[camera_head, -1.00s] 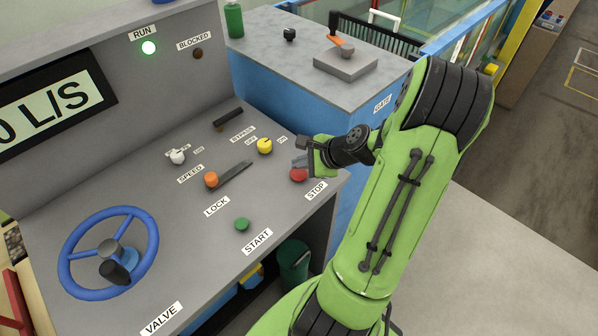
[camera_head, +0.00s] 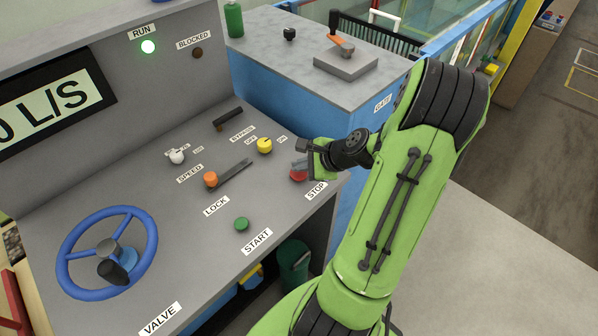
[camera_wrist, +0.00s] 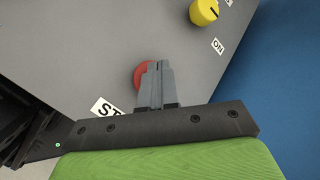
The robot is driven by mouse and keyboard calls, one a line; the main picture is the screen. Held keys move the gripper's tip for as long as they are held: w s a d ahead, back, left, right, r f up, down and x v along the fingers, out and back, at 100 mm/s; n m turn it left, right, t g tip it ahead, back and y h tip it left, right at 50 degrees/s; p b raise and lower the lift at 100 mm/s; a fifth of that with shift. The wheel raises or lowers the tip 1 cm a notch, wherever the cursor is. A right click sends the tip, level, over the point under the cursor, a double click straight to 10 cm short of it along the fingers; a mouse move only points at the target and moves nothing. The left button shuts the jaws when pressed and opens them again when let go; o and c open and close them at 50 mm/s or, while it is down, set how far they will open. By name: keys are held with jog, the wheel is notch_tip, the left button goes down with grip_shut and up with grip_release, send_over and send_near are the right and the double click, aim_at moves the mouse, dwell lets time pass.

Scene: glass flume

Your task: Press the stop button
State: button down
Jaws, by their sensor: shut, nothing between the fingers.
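The red stop button (camera_head: 297,175) sits at the right end of the grey control panel, beside the STOP label (camera_head: 316,190). In the wrist view the red button (camera_wrist: 140,76) shows behind the fingers, its right part hidden by them. My gripper (camera_head: 299,164) is shut and empty, with its fingertips over the button in the head view. In the wrist view the closed fingers (camera_wrist: 158,66) overlap the button. I cannot tell whether they touch it.
A blue gate cabinet (camera_head: 290,95) stands behind.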

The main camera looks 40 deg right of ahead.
aim_at(301, 175)
jog(key=shift+f, duration=0.35)
dwell(0.3)
jog(key=shift+r+p, duration=0.85)
jog(key=shift+r, duration=0.15)
jog(key=shift+r, duration=0.1)
notch_tip(301, 175, up, 6)
jog(key=p, duration=0.6)
jog(key=shift+a, duration=0.1)
